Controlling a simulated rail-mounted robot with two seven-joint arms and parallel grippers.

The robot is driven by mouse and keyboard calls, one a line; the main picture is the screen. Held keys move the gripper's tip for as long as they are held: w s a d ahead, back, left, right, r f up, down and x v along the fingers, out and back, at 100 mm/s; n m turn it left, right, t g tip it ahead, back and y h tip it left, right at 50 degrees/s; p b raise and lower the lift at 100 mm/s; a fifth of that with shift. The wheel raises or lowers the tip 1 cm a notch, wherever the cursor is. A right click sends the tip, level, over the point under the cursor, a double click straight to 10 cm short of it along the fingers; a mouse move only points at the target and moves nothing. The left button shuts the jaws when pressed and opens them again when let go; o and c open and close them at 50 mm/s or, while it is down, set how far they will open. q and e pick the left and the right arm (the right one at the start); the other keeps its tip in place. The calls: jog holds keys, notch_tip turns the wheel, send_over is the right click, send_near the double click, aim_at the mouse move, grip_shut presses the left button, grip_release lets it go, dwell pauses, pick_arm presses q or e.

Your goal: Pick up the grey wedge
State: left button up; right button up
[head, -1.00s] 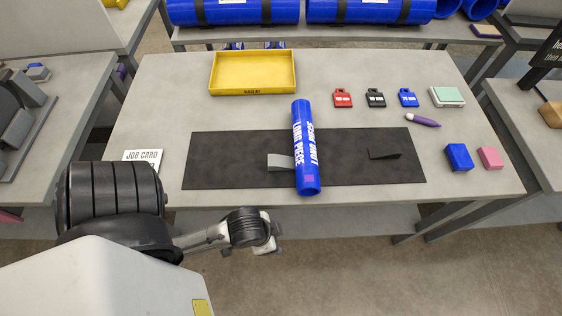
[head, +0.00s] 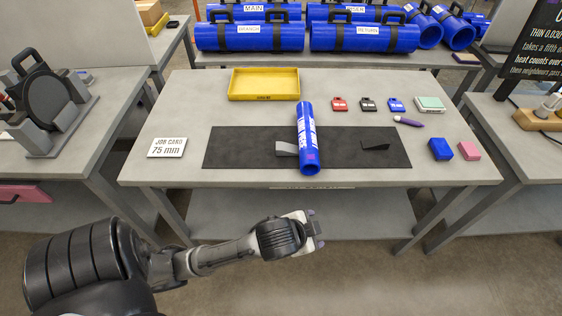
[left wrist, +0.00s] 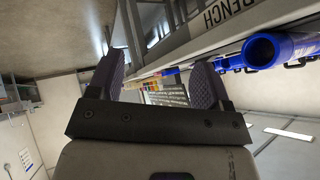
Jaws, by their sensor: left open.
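The grey wedge (head: 286,148) lies on the black mat (head: 232,150), against the left side of a blue pipe (head: 309,132) lettered "LONG PIECE". A black wedge (head: 375,146) lies on the mat to the pipe's right. My left gripper (head: 317,228) is open and empty in front of the bench, apart from the wedge and nearer to me than the bench edge. In the left wrist view the open fingers (left wrist: 156,82) have nothing between them, and the blue pipe (left wrist: 262,50) shows at upper right. My right gripper is not in view.
A yellow tray (head: 264,96) stands at the back of the bench (head: 190,105). Red (head: 339,104), black (head: 368,104) and blue tags (head: 396,105), a purple marker (head: 408,121), and blue (head: 440,149) and pink blocks (head: 469,151) sit right. A job card (head: 167,147) lies left.

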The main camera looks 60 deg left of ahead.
pick_arm(q)
jog(key=w+a+r+m+t, duration=0.45)
jog(key=w+r, duration=0.25)
jog(key=r, duration=0.4)
jog(key=w+a+r+m+t+y, duration=0.1)
jog(key=w+a+r+m+t, duration=0.25)
jog(key=w+r+t, duration=0.6)
jog(key=w+a+r+m+t, duration=0.1)
jog(key=w+a+r+m, duration=0.35)
jog(key=r, duration=0.95)
jog(key=m+g+h+b, duration=0.2)
jog(key=m+g+h, duration=0.1)
jog(key=m+g, duration=2.15)
send_over(287, 147)
jog(key=shift+m+t, duration=0.5)
jog(key=shift+t, duration=0.05)
notch_tip(287, 147, down, 30)
jog(key=shift+w+f, duration=0.15)
jog(key=shift+f, duration=0.1)
jog(key=shift+f+b, duration=0.6)
jog(key=shift+f, duration=2.1)
jog(key=shift+r, duration=0.1)
jog(key=c, duration=1)
